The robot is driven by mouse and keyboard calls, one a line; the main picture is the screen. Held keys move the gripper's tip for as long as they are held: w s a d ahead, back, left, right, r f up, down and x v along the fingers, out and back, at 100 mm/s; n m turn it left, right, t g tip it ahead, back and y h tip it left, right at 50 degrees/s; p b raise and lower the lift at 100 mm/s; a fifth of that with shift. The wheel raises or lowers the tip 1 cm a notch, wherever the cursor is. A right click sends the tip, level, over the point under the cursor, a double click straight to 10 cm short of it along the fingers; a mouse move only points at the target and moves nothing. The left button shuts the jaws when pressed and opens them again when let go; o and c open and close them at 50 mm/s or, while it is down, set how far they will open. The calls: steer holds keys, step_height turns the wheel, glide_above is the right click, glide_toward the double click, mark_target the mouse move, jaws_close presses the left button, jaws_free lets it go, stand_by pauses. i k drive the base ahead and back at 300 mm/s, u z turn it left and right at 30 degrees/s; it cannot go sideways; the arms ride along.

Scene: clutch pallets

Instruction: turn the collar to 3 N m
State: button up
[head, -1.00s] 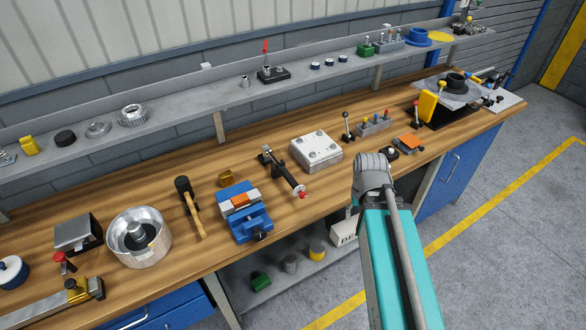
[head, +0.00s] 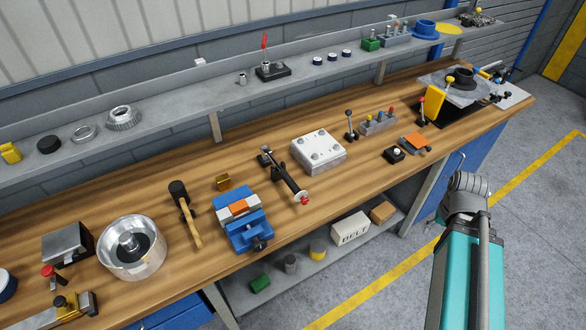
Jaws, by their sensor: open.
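I cannot tell for sure which thing carries the collar. A dark bar-shaped tool (head: 286,178) with a red-tipped end lies slanted on the middle of the wooden bench; it may be the one, but no scale or number can be read on it. My gripper is not in view. Only my teal arm link and its grey joint show at the lower right, in front of the bench, apart from the things on it.
A blue vise (head: 250,236), a mallet (head: 190,222) and a round metal pan (head: 133,262) stand left on the bench (head: 330,192). A silver box (head: 319,150) is at the middle. A grey shelf (head: 180,110) runs along the back. Floor is clear at right.

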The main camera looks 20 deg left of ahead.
mark_target(305, 200)
steer(key=z, duration=0.15)
steer(key=k, duration=1.4)
steer(key=u, duration=0.9)
steer(key=i, duration=0.9)
steer(key=u, duration=0.05)
